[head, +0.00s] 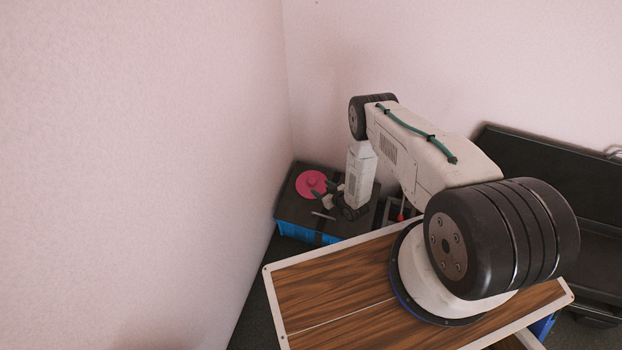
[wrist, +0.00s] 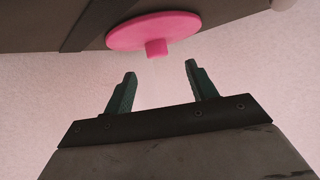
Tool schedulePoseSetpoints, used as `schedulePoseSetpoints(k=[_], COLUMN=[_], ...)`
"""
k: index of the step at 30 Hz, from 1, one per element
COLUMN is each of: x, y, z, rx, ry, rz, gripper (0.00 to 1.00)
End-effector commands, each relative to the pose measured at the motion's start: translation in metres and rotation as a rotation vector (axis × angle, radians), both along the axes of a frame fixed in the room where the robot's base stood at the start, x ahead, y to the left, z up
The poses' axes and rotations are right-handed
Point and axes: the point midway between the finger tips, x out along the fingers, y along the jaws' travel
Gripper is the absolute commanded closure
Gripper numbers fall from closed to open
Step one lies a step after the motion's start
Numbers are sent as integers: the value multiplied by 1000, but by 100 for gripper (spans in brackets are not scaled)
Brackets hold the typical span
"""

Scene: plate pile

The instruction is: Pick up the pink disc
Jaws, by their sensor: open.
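The pink disc (head: 311,184) lies flat on the dark top of a blue-sided box (head: 296,232) in the corner of the room. In the wrist view the pink disc (wrist: 153,31) shows at the top with a short pink knob at its middle. My gripper (head: 326,191) is beside the disc, on its right side in the head view. In the wrist view my gripper (wrist: 157,70) is open and empty. Its two green fingers point toward the knob, one to each side, with a gap between them and the disc.
Pale pink walls (head: 180,120) meet right behind the box. A thin light-coloured piece (head: 323,215) lies on the dark top near the disc. A red item (head: 401,216) shows to the right, partly hidden by my arm. Black furniture (head: 545,170) stands at the right.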

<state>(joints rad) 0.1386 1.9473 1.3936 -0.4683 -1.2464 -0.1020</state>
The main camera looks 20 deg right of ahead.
Motion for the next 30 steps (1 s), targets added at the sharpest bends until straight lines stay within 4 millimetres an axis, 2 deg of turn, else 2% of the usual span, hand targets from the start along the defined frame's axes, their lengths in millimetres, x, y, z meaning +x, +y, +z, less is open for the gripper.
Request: schedulePoseSetpoints(k=[6,15,23,24,29,30], x=[21,53,57,57,57,57], y=[-3,11,14,14,14,14], z=[-11,-29,-30,-30,-30,-30], rx=[-1,0,0,1,0,0], ry=[-2,-1,-1,-1,-1,-1], rz=[-17,-21,-19,-18,-18,-18], gripper=[43,43,43,46,90,94])
